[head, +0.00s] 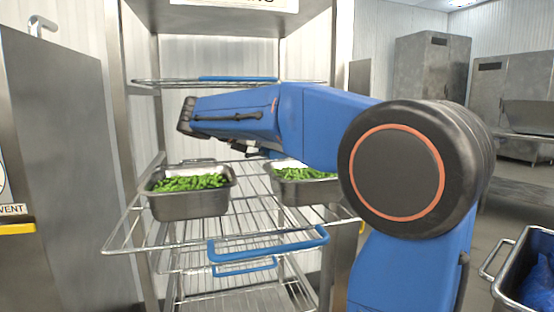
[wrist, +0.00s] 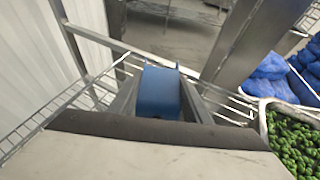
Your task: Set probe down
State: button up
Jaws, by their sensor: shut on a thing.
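My gripper (wrist: 160,95) is shut on a short blue piece, which I take to be the probe (wrist: 159,92). In the wrist view the blue piece stands between the two grey fingers, above the wire shelf. Its lower part is hidden by the gripper body. In the head view my arm reaches across the rack, and only a small dark part of my gripper (head: 244,148) shows below the arm. The probe cannot be made out there.
The pulled-out wire shelf (head: 262,240) bears two steel pans of green vegetables, one left (head: 190,206) and one right (head: 312,190), partly behind my arm. Another wire shelf (head: 165,83) is above. A bin (head: 512,265) with blue bags stands at right.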

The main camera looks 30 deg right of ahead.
aim_at(277, 157)
jog(key=shift+d, duration=0.4)
jog(key=shift+f, duration=1.75)
jog(key=shift+f, duration=0.15)
jog(key=o, duration=1.2)
jog(key=shift+a+r, duration=0.1)
jog(key=shift+r, duration=0.1)
jog(key=v, duration=1.2)
